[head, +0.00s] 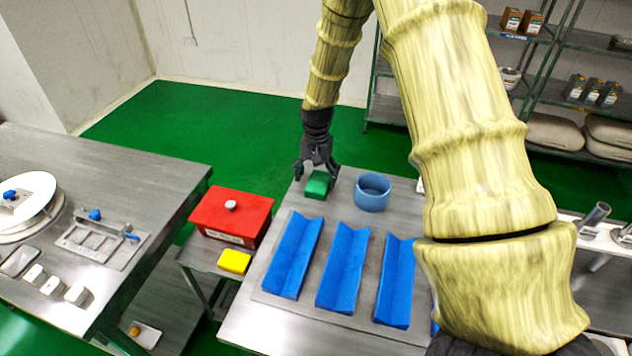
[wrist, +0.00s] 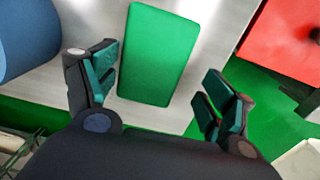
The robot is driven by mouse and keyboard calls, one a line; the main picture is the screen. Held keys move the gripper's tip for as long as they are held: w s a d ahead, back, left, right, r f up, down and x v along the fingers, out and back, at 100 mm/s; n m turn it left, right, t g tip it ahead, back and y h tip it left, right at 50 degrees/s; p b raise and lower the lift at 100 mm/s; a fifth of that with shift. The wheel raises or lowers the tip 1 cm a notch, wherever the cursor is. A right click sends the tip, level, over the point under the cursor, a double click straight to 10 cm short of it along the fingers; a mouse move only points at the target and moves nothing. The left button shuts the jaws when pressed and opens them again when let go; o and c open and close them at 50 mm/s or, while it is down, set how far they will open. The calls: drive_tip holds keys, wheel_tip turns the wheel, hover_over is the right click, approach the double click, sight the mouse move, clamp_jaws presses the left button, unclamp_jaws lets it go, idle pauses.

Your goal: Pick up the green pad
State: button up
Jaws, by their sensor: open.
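The green pad (head: 317,185) is a small green block on the metal table, left of the blue ring. In the wrist view the green pad (wrist: 158,54) lies flat on the grey surface, its near end between the fingers. My gripper (head: 317,172) is right above the pad in the head view. In the wrist view my gripper (wrist: 160,85) has its fingers spread on either side of the pad, with a gap showing on both sides. It holds nothing.
A blue ring (head: 372,192) stands just right of the pad. Blue angled trays (head: 341,268) lie in front. A red box (head: 231,214) and a yellow block (head: 234,261) are at the left. Another metal table (head: 165,185) stands further left.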

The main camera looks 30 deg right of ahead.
sight(319, 181)
drive_tip(key=shift+s+f, duration=0.35)
drive_tip(key=shift+s, duration=0.2)
drive_tip(key=shift+s+r, duration=0.25)
drive_tip(key=shift+s, duration=0.5)
drive_tip(key=shift+w+f, duration=0.65)
drive_tip(key=shift+w, duration=0.15)
drive_tip(key=shift+c, duration=1.2)
drive_tip(key=c, duration=0.3)
drive_tip(key=shift+s+r, duration=0.2)
drive_tip(key=c, duration=0.4)
drive_tip(key=shift+s+r, duration=0.15)
drive_tip(key=shift+s, duration=0.05)
drive_tip(key=shift+w+f, duration=0.2)
drive_tip(key=shift+w, duration=0.05)
drive_tip(key=shift+s+r+b, duration=0.15)
drive_tip(key=shift+r+b, duration=1)
drive_tip(key=shift+r, duration=3.95)
